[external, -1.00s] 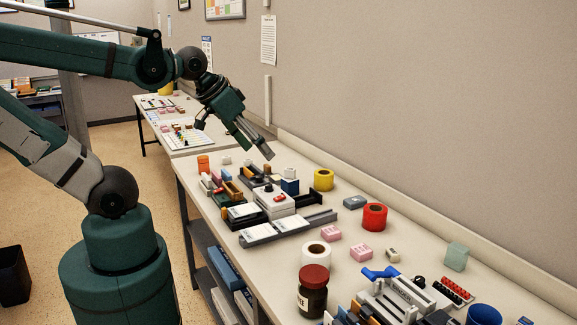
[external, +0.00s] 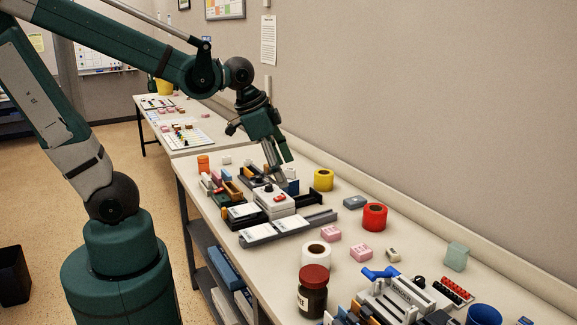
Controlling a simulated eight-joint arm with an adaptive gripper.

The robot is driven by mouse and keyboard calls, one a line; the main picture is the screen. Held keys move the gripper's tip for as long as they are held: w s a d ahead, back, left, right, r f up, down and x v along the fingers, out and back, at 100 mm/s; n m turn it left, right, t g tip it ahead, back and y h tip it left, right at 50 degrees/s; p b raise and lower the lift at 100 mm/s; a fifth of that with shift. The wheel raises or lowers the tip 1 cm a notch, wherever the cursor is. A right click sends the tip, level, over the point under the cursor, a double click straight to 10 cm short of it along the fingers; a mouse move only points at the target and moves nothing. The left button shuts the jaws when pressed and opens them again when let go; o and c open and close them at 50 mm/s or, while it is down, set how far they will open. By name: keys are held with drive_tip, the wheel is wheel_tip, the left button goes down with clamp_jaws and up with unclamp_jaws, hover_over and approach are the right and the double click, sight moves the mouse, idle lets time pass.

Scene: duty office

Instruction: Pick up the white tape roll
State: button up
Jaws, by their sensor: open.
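A white tape roll (external: 317,258) with a dark core stands near the front edge of the table, behind a brown jar. A smaller white round thing (external: 291,173) sits by a dark blue block farther back. It is partly hidden by my gripper, and I cannot tell whether it is also a tape roll. My gripper (external: 281,171) is open and points down over the back group of items, right by that small white thing. Its fingers partly overlap in this view. Nothing shows held between them. The larger white roll is well apart from it.
A yellow tape roll (external: 323,180) and a red tape roll (external: 374,217) stand along the wall side. A white boxy device (external: 274,201) and grey trays crowd below my gripper. The brown jar (external: 312,292) with a red lid is close to the white roll. Pink blocks (external: 331,234) lie nearby.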

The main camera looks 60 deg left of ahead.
drive_tip(key=w+d+f+m+g+b, duration=0.2)
drive_tip(key=w+d+f+m, duration=0.3)
drive_tip(key=f, duration=0.4)
drive_tip(key=m+g, duration=0.2)
drive_tip(key=m, duration=0.3)
hover_over(316, 250)
drive_tip(key=f, duration=0.7)
drive_tip(key=shift+a+f+b, duration=0.35)
drive_tip(key=shift+a+f, duration=0.05)
drive_tip(key=shift+d+f+m+g, duration=0.35)
drive_tip(key=shift+f+m, duration=0.15)
drive_tip(key=shift+f, duration=0.25)
drive_tip(key=shift+f, duration=1.3)
drive_tip(key=shift+w+f+b, duration=0.2)
drive_tip(key=shift+f+b, duration=0.1)
drive_tip(key=shift+f, duration=2.3)
drive_tip(key=shift+c, duration=0.3)
